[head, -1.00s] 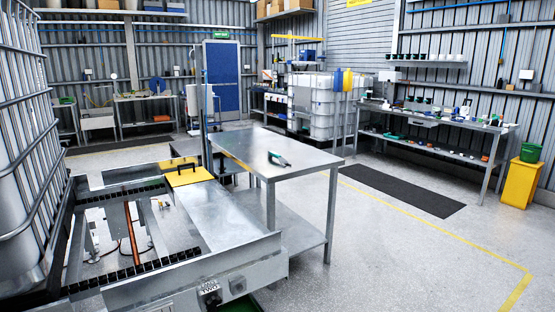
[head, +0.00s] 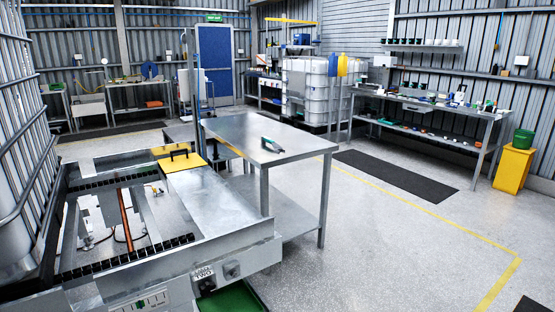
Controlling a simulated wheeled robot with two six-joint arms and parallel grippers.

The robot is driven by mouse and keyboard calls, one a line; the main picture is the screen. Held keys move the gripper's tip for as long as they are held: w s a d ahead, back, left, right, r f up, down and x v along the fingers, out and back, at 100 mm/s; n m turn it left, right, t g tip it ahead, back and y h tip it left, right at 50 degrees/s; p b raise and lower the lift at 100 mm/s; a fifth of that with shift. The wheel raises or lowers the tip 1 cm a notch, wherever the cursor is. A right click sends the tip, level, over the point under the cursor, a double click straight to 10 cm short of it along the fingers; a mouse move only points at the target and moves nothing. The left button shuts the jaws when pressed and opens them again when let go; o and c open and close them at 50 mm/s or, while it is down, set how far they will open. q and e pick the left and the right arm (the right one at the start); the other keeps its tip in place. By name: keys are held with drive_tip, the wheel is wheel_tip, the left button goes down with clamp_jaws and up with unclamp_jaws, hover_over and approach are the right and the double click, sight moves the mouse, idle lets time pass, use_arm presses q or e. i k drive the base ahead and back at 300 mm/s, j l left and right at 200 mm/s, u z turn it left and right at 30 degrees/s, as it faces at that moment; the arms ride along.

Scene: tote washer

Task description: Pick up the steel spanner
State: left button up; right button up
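I cannot make out a steel spanner for certain at this distance. A small tool (head: 271,145) with green and dark parts lies on the near steel table (head: 240,130); it is too small to name. Several small items lie on the long workbench (head: 440,106) at the right, and a spanner among them cannot be told apart. Neither of my grippers is in view.
The tote washer (head: 190,260) with its open roller frame fills the lower left. A caged tank (head: 20,200) stands at the left edge. A yellow bin (head: 514,168) stands at the right. The floor right of the table, around the dark mat (head: 395,176), is clear.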

sight(278, 148)
drive_tip(key=i+l+z, duration=0.3)
drive_tip(key=i, duration=0.25)
drive_tip(key=i+l+z, duration=0.35)
drive_tip(key=i, duration=0.2)
drive_tip(key=i+z, duration=0.3)
drive_tip(key=i, duration=0.25)
drive_tip(key=i+l+u, duration=0.1)
drive_tip(key=i+u, duration=0.3)
drive_tip(key=i, duration=0.2)
drive_tip(key=i+l+u, duration=0.4)
drive_tip(key=i, duration=0.15)
drive_tip(key=i+l+u, duration=0.4)
drive_tip(key=i+j, duration=0.05)
drive_tip(key=i, duration=0.1)
